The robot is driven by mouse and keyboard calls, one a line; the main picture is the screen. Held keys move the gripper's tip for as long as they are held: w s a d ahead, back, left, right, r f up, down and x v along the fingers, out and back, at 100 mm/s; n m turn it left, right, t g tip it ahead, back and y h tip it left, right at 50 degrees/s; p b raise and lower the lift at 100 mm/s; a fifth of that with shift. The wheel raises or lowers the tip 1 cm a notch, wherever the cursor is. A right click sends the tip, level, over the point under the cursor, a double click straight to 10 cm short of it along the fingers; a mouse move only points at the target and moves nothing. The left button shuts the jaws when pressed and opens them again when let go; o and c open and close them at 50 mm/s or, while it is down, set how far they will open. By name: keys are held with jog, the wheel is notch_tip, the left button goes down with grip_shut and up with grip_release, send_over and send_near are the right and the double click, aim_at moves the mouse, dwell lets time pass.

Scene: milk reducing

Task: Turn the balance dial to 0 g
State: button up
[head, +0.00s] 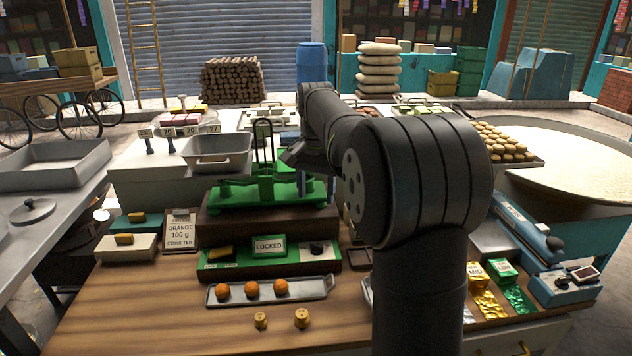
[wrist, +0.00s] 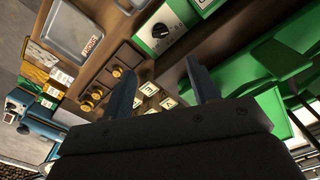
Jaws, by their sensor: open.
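The balance dial (head: 318,247) is a black knob on a white face at the right end of the green front panel (head: 215,265). It also shows near the top centre of the wrist view (wrist: 160,31), but its reading is too small to tell. The green balance (head: 265,192) stands behind on a dark plinth, and a sign (head: 269,246) on the panel reads LOCKED. My gripper (wrist: 161,84) is open and empty in the wrist view, apart from the dial.
A metal tray with three orange balls (head: 269,290) lies before the panel, with two brass weights (head: 302,318) in front. Coloured packets (head: 491,303) and a blue device (head: 565,286) are at right. The table's front left is clear.

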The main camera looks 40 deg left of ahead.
aim_at(316, 245)
notch_tip(316, 245, up, 2)
jog(key=shift+r, duration=0.15)
dwell(0.6)
notch_tip(316, 245, down, 18)
jog(key=shift+r, duration=0.25)
dwell(0.5)
